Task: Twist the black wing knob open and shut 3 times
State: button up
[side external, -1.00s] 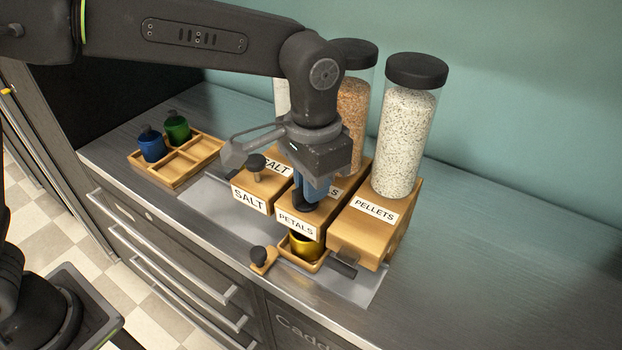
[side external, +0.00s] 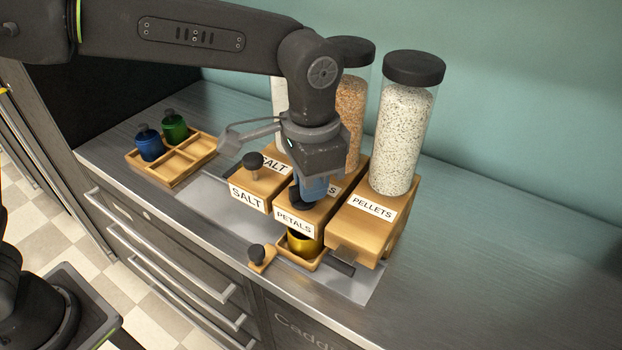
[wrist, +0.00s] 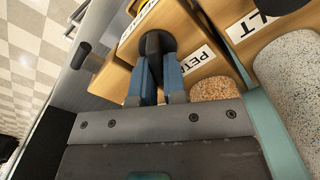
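In the side external view my gripper (side external: 308,196) reaches down onto the PETALS box. A gold cup (side external: 303,244) stands under the PETALS box in a small wooden tray (side external: 288,258).
The SALT box (side external: 262,184) with its own black knob is close on the left, the PELLETS box (side external: 362,228) close on the right. Tall filled jars (side external: 403,130) stand behind. A wooden rack (side external: 180,165) holds a blue and a green bottle. The counter at right is clear.

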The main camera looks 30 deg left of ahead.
jog(key=o, duration=0.4)
jog(key=shift+o, duration=0.2)
notch_tip(320, 180, up, 14)
dwell(0.4)
jog(key=shift+f, duration=0.1)
dwell(0.7)
